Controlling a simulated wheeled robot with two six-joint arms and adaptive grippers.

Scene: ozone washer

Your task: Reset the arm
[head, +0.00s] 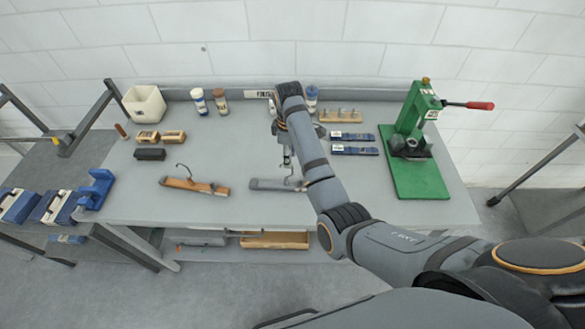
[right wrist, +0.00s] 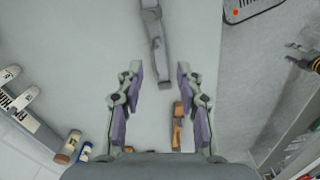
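My right arm (head: 323,187) reaches in from the lower right across the grey workbench (head: 240,130). Its gripper (head: 287,160) hangs downward over the middle of the bench, partly hidden by the arm. In the right wrist view, the right gripper (right wrist: 159,78) is open, its two fingers apart with nothing held between them. A grey bar-shaped tool (head: 268,184) lies below and near the gripper. A similar bar (right wrist: 155,45) shows ahead of the fingertips in the wrist view. Whether the gripper touches it I cannot tell. My left gripper is not in view.
A wooden tool (head: 194,185) lies left of the grey one. A green press (head: 415,150) with a red-tipped lever stands on the right. Blue packets (head: 352,151), bottles (head: 220,101) and a white bin (head: 145,104) stand around.

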